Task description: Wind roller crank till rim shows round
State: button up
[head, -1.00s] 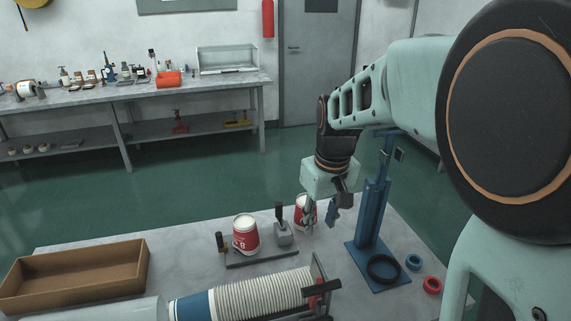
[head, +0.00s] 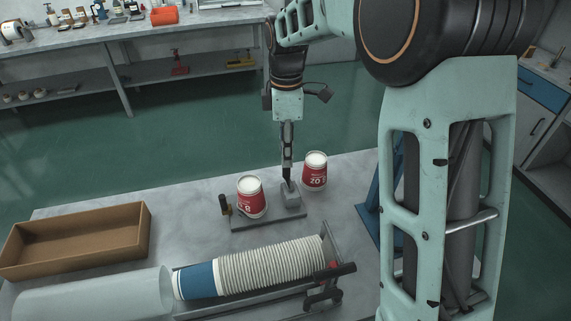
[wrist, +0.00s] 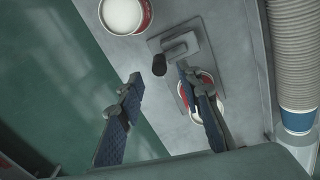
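My gripper (head: 287,160) points down over the crank. In the wrist view my gripper (wrist: 157,75) is open, its fingertips on either side of the knob, apparently not touching it.
A second red and white cup (head: 314,171) stands free just right of the crank. A stack of nested cups (head: 270,268) lies in a rack in front. A brown tray (head: 75,240) is at left. A blue stand (head: 371,205) is partly hidden behind my arm.

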aim_at(288, 175)
notch_tip(288, 175, down, 6)
jog(key=shift+r, duration=0.1)
jog(key=shift+c, duration=0.6)
grip_shut()
